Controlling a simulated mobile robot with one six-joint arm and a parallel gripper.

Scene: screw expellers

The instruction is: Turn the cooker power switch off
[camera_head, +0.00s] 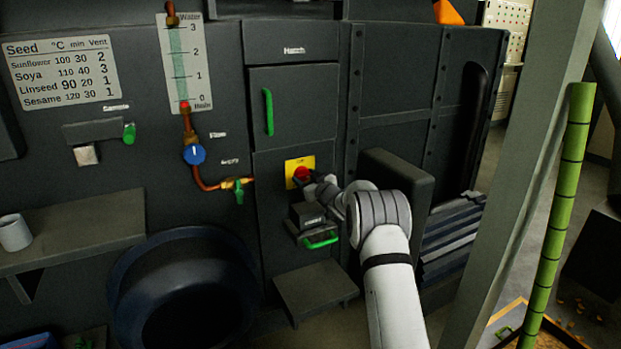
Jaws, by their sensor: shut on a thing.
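The cooker power switch (301,173) is a red knob on a yellow plate (293,163), mounted on the dark machine front below the hatch. My gripper (309,179) reaches in from the right, its fingers at the lower right of the red knob and closed on it. The fingers hide part of the knob and the plate's lower right. The switch's turned position cannot be told at this size. My white and grey arm comes up from the bottom of the picture.
A hatch door with a green handle (268,111) is above the switch. A dark box with a green handle (320,240) sits close below my gripper. A copper pipe with a green valve (239,191) is left. A dark block (396,172) stands right of the wrist.

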